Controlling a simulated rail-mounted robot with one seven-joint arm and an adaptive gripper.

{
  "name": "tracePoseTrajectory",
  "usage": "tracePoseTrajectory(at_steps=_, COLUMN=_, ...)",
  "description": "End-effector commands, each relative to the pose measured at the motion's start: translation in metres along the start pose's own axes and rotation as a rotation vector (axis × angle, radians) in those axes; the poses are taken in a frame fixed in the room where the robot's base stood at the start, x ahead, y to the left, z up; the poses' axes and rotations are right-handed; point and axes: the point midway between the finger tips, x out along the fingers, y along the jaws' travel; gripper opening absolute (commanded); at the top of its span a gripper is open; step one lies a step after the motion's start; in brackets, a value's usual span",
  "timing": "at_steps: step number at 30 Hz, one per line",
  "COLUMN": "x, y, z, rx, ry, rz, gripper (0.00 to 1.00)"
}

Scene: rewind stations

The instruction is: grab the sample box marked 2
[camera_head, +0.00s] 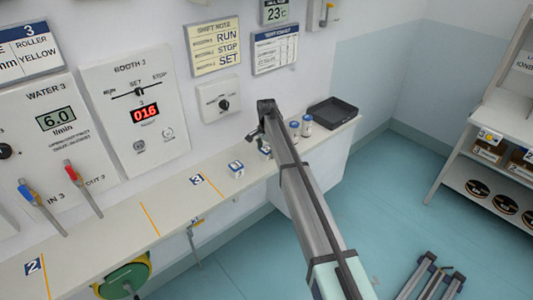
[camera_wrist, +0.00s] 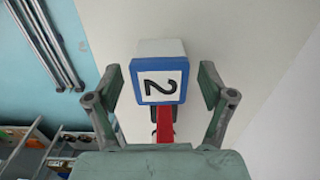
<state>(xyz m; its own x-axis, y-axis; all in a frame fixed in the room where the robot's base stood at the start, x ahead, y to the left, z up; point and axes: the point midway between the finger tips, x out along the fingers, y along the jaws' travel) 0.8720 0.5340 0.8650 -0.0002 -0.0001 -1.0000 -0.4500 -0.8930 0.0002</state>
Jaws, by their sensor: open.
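In the wrist view, a white sample box (camera_wrist: 161,47) with a blue-bordered face marked 2 lies between my gripper's fingers (camera_wrist: 160,67). The 2 appears turned over in this view. The fingers are spread, with a visible gap on each side of the box. A red part (camera_wrist: 165,126) shows just below the face. In the head view, my gripper (camera_head: 256,134) is over the shelf, and my arm hides part of the area beneath. A small white box (camera_head: 236,170) with blue and red marks stands left of it. I cannot read its number.
Two small blue-topped containers (camera_head: 307,125) and a dark tray (camera_head: 333,112) are on the shelf (camera_head: 120,222) right of my arm. Two levers (camera_head: 83,188) stand at the left. Wall panels rise behind. A green round part (camera_head: 124,281) sits at the shelf's front edge.

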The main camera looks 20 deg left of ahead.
Motion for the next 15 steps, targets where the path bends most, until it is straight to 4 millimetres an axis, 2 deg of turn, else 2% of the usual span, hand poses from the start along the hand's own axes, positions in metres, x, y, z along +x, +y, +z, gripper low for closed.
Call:
tracePoseTrajectory(at_steps=2, x=0.0001, y=0.0, z=0.0, rx=0.0, ry=0.0, rz=0.0, gripper=0.81)
tracePoseTrajectory(at_steps=8, x=0.0, y=0.0, z=0.0, rx=0.0, ry=0.0, rz=0.0, gripper=0.15)
tracePoseTrajectory(at_steps=15, x=-0.0002, y=0.0, z=-0.0001, rx=0.0, ry=0.0, rz=0.0, gripper=0.15)
